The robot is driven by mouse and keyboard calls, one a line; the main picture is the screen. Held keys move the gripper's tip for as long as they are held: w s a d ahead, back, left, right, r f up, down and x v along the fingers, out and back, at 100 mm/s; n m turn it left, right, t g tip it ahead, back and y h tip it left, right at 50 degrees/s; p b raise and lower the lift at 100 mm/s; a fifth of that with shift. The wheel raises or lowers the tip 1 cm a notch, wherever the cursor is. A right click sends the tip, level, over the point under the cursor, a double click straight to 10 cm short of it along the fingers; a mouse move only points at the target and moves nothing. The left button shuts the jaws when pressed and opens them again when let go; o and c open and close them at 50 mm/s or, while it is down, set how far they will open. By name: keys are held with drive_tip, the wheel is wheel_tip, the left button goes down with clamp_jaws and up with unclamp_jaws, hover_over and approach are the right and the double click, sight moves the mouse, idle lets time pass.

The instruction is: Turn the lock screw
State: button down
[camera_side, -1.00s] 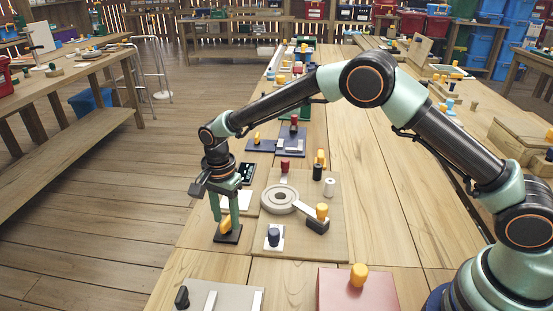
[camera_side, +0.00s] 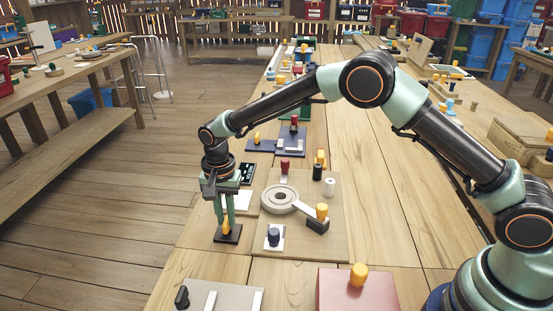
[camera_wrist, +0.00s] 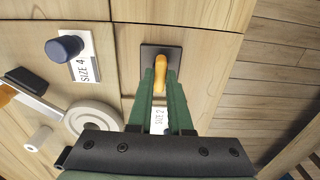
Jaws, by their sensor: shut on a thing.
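The lock screw shows as a yellow-orange knob (camera_side: 226,226) on a small black square plate (camera_side: 229,237) near the table's left edge. In the wrist view the knob (camera_wrist: 161,72) stands between my green fingertips, with the black plate (camera_wrist: 172,53) around it. My gripper (camera_side: 227,222) points straight down and is shut on the knob. The fingers hide part of the knob in the side view. A white label reading "SIZE 2" (camera_wrist: 158,117) lies beside the plate, partly covered by the fingers in the wrist view.
A board to the right carries a grey ring (camera_side: 280,199), a dark blue knob (camera_side: 273,237) on a white "SIZE 4" label, and a yellow-handled black block (camera_side: 318,222). A pink box (camera_side: 345,292) stands in front. The table's left edge is close to the plate.

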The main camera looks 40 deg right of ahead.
sight(226, 220)
drive_tip(key=n, duration=0.4)
drive_tip(key=shift+n, duration=0.3)
drive_tip(key=n, duration=0.4)
drive_tip(key=shift+n, duration=0.3)
drive_tip(key=n, duration=0.4)
drive_tip(key=shift+n, duration=0.3)
drive_tip(key=shift+r+n, duration=0.1)
drive_tip(key=shift+n, duration=2)
drive_tip(key=c, duration=0.8)
unclamp_jaws()
drive_tip(key=shift+c, duration=0.2)
wheel_tip(226, 220, up, 12)
